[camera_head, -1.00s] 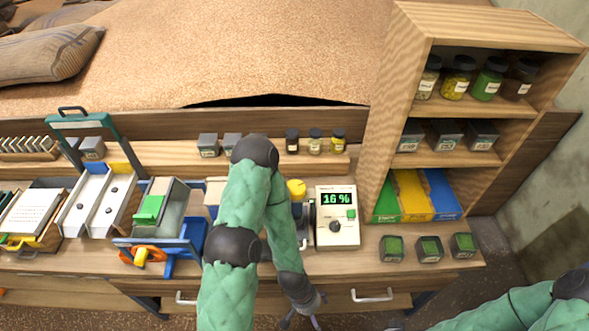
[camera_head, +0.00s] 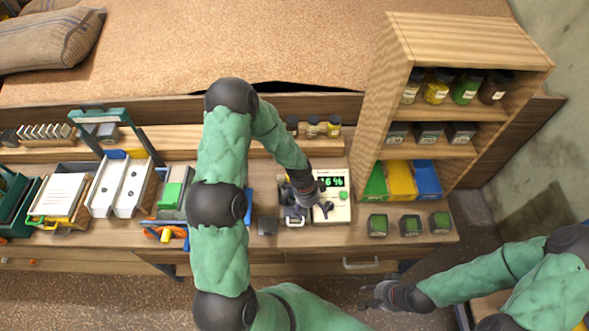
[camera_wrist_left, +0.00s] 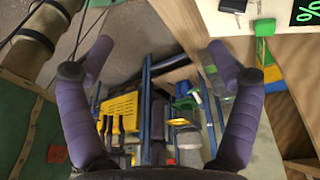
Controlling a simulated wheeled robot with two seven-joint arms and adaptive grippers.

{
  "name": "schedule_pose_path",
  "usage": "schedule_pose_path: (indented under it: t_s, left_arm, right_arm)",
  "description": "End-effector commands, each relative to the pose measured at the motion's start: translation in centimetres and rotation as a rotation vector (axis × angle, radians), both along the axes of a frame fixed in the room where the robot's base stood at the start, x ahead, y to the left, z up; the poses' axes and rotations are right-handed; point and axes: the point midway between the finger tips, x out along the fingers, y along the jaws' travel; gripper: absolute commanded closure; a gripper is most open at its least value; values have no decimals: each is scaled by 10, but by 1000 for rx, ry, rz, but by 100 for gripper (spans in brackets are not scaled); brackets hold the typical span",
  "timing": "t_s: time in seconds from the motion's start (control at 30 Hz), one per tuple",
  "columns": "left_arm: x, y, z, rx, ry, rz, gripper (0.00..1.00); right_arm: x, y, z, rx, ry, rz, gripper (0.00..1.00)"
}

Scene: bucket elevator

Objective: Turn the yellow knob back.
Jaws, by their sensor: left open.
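A corner of the meter (camera_wrist_left: 285,18) shows at top right. My right gripper (camera_head: 368,297) is open and empty in front of the bench.
Green-topped tins (camera_head: 411,226) stand right of the meter, below the wooden shelf (camera_head: 375,110). Left are an orange wheel with a yellow handle (camera_head: 166,235), a white chute (camera_head: 122,187) and trays. Small jars (camera_head: 313,127) stand behind.

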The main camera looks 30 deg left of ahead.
Motion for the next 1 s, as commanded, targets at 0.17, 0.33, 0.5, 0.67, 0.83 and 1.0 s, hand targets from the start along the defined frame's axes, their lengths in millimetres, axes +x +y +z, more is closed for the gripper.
schedule_pose_path:
  t_s: [0.17,0.33,0.5,0.67,0.83,1.0]
  left_arm:
    - [53,54,46,107,-111,-455,11]
    - [81,99,89,197,-145,-800,11]
    - [93,125,116,242,-141,-991,11]
    - [95,132,119,253,-135,-1047,11]
    - [94,131,97,251,-133,-1047,11]
    - [94,131,67,250,-134,-1046,11]
  right_arm:
    - [0,0,0,0,0,0,60]
    - [0,0,0,0,0,0,60]
    - [0,0,0,0,0,0,60]
    - [0,0,1,0,0,0,60]
    - [0,0,5,0,0,0,60]
    - [0,0,10,0,0,0,60]
